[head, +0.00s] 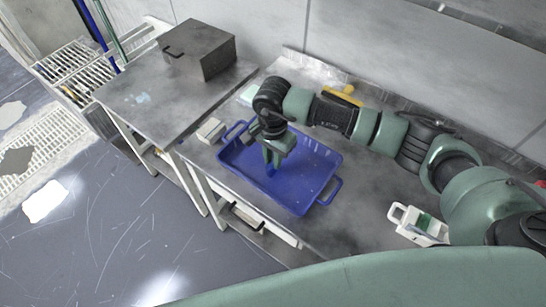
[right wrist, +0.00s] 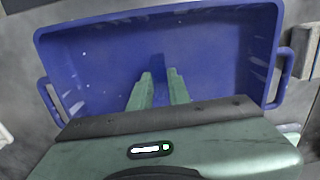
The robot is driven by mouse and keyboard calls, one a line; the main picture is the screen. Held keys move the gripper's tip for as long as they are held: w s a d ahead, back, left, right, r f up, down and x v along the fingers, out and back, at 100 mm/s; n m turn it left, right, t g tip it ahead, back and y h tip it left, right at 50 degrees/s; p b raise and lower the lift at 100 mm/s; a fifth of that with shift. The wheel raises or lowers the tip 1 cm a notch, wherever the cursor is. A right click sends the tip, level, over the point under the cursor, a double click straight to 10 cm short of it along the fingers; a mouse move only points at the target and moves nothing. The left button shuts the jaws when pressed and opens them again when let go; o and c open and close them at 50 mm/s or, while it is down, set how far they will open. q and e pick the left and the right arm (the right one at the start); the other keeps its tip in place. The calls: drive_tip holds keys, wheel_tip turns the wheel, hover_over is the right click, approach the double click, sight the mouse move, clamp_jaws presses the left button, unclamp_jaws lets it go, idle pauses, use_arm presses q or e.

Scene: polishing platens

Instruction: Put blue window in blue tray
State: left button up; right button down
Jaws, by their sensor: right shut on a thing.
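The blue tray (head: 318,190) lies on the grey metal bench, with a loop handle at each end. It fills much of the right wrist view (right wrist: 90,62). My right gripper (head: 272,167) points down into the tray, inside its walls and left of its middle. In the right wrist view its two green fingers (right wrist: 160,82) stand a small gap apart, closed on a thin blue piece, the blue window (right wrist: 158,68). The window is hard to make out against the tray's same blue. Whether it touches the tray floor I cannot tell. My left gripper is out of view.
A small pale box (head: 210,130) stands close by the tray's left handle. A white and green object (head: 418,226) lies on the bench at right. A yellow item (head: 345,95) is behind my arm. A dark metal box (head: 200,52) stands on the left table.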

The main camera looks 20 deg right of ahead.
drive_tip(key=shift+f, duration=0.15)
drive_tip(key=c, duration=1.3)
unclamp_jaws()
drive_tip(key=shift+c, duration=0.2)
drive_tip(key=shift+r, duration=0.5)
wheel_tip(320, 180, up, 12)
drive_tip(key=b, duration=0.2)
drive_tip(key=shift+f+b, duration=0.25)
drive_tip(key=shift+b, duration=0.15)
